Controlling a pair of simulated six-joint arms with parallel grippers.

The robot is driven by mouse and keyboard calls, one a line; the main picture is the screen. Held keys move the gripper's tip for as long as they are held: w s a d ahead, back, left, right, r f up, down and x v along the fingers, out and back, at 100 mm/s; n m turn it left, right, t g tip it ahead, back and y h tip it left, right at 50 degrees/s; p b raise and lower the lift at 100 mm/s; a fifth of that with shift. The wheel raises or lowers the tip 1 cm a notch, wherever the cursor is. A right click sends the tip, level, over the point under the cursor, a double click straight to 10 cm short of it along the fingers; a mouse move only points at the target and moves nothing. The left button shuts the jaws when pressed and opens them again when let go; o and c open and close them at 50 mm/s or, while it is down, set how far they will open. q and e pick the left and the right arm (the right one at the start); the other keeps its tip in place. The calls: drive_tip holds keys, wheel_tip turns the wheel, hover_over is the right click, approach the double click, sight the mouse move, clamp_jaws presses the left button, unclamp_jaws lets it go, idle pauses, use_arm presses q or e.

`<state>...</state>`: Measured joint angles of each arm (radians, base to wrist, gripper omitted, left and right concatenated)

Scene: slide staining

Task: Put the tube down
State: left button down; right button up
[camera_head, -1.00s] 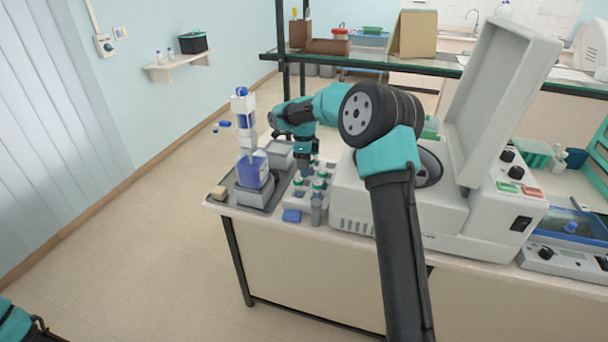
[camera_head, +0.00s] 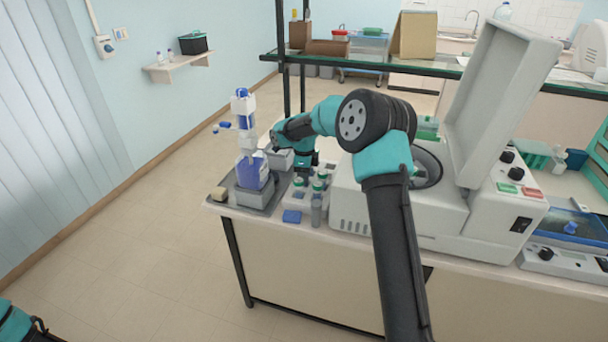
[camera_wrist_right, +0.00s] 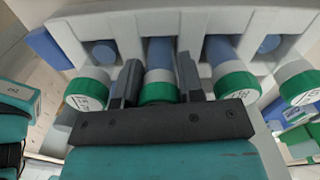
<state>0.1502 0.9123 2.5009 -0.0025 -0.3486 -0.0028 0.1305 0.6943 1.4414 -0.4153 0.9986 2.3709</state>
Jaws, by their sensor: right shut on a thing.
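My right gripper (camera_head: 304,172) points down over the white tube rack (camera_head: 292,203) on the bench. In the right wrist view the gripper (camera_wrist_right: 158,75) is shut on a tube (camera_wrist_right: 160,52), with one dark finger on each side below its green-and-white cap. The held tube is in line with other capped tubes, such as one at the left (camera_wrist_right: 88,90) and one at the right (camera_wrist_right: 236,82), along the rack (camera_wrist_right: 75,28). Whether its bottom rests in the rack cannot be told. My left arm shows only at the lower left corner; its gripper is out of frame.
A blue-liquid bottle (camera_head: 253,171) stands on a grey tray left of the rack. A blue block (camera_head: 291,216) and a grey tube (camera_head: 316,212) are at the rack's front. A large machine with a raised lid (camera_head: 500,95) stands close on the right.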

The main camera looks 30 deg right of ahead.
drive_tip(key=shift+f, duration=0.4)
drive_tip(key=o, duration=0.9)
wheel_tip(320, 180, up, 13)
drive_tip(key=shift+f, duration=0.1)
idle(0.6)
